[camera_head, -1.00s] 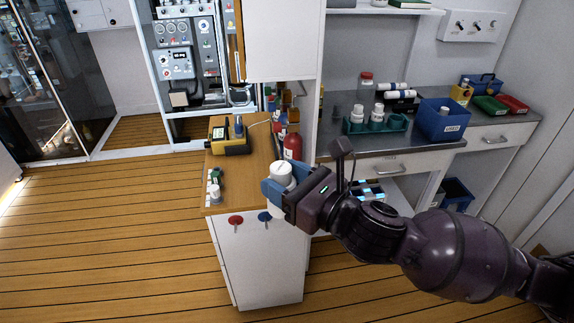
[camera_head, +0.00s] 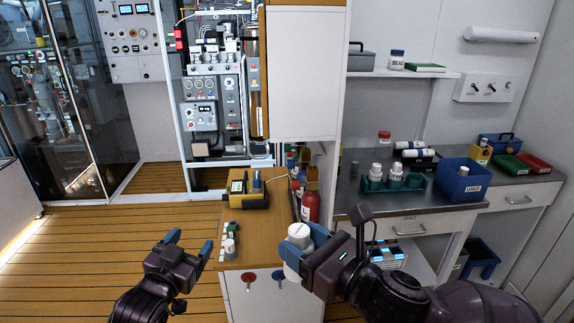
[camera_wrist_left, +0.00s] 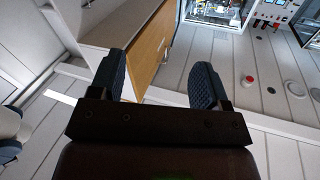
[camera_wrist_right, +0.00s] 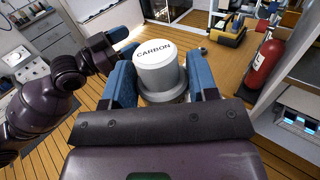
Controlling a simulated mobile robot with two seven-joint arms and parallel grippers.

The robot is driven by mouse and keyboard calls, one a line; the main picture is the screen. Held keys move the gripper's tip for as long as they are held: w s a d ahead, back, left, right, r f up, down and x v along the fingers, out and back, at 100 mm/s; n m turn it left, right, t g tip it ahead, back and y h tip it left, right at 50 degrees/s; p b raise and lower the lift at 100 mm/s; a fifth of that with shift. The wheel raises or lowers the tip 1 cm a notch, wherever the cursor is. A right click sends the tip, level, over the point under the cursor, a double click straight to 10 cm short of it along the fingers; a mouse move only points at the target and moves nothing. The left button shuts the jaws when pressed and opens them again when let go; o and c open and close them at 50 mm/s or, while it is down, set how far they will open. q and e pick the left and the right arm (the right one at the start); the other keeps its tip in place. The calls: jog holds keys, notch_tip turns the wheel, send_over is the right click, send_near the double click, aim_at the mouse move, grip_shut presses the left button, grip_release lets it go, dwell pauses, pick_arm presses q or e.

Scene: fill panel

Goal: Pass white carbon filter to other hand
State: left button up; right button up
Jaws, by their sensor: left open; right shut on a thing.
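The white carbon filter (camera_head: 297,236) is a white cylinder held upright in my right gripper (camera_head: 306,245), in front of the wooden counter. In the right wrist view its top reads CARBON (camera_wrist_right: 155,53), and the blue fingers (camera_wrist_right: 163,85) press on both its sides. My left gripper (camera_head: 190,244) is open and empty, to the left of the filter and apart from it. In the left wrist view its two blue fingers (camera_wrist_left: 157,80) are spread with nothing between them.
The wooden counter (camera_head: 250,226) carries a yellow-black device (camera_head: 250,195) and small bottles. A red extinguisher (camera_head: 310,206) stands behind the filter. The right-hand bench holds a green rack (camera_head: 394,185) and blue bin (camera_head: 465,179). Wood floor (camera_head: 110,235) on the left is open.

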pick_arm(q)
jog(key=w+d+r+m+g+h, duration=0.1)
jog(key=w+d+r+m+h, duration=0.15)
jog(key=d+r, duration=0.45)
jog(key=w+d+r+m+g+h, duration=0.15)
jog(key=d+r+h, duration=0.3)
jog(key=r, duration=0.55)
jog(key=s+d+r+m+g+h, duration=0.15)
jog(key=d+r+m+g, duration=0.35)
jog(key=d+r, duration=0.75)
jog(key=n+g+y, duration=0.5)
jog(key=g+y, duration=0.5)
jog(key=y, duration=0.2)
send_over(299, 228)
jog(key=a, duration=0.1)
notch_tip(299, 228, down, 7)
jog(key=a, duration=0.1)
jog(key=f, duration=0.4)
jog(key=d+f, duration=0.1)
jog(key=f, duration=0.3)
jog(key=d+f, duration=0.1)
jog(key=f, duration=0.3)
